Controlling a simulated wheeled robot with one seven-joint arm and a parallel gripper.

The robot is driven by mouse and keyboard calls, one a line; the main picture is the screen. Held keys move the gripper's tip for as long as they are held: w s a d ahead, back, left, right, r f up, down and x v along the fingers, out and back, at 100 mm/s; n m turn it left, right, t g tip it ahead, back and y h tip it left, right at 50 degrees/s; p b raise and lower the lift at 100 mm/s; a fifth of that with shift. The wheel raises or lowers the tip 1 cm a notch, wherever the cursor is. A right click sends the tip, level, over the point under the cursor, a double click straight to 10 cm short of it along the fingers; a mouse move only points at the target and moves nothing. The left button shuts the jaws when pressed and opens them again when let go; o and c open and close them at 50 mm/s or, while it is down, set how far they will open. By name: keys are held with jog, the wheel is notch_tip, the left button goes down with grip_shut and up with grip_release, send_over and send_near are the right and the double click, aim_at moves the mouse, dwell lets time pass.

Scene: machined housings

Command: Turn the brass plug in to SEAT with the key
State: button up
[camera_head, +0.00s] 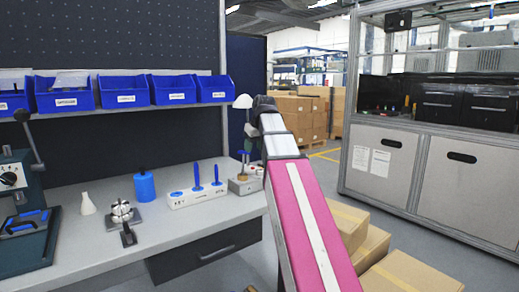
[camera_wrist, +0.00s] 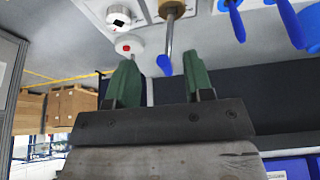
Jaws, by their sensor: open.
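In the wrist view the bench hangs along the top. My gripper (camera_wrist: 160,60) has two green fingers spread apart, with nothing clamped between them. A metal shaft with a blue end (camera_wrist: 164,66) points down toward the gap between the fingers. Its other end meets a brass-coloured round piece (camera_wrist: 172,7) at the top edge, apparently the plug. I cannot read any SEAT mark. In the head view a grey block with an upright brass-coloured piece (camera_head: 243,176) stands at the bench's right end, beside my arm. The fingers are not clear there.
A white rack (camera_head: 196,198) with blue-handled tools (camera_head: 197,175) stands left of the block. A blue bottle (camera_head: 145,187) and a metal fixture (camera_head: 121,212) are farther left. A round piece with a red centre (camera_wrist: 127,47) is near one finger. Cardboard boxes (camera_head: 410,272) are on the floor.

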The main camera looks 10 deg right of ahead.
aim_at(245, 152)
jog(key=w, duration=0.2)
jog(key=w+a, duration=0.1)
jog(key=w, duration=0.1)
jog(key=w+a, duration=0.1)
jog(key=w, duration=0.1)
jog(key=x, duration=0.3)
jog(key=shift+s+f, duration=0.1)
jog(key=shift+f, duration=0.1)
jog(key=shift+x, duration=0.75)
grip_shut()
jog(key=shift+m+h, duration=0.6)
jog(key=shift+m, duration=0.8)
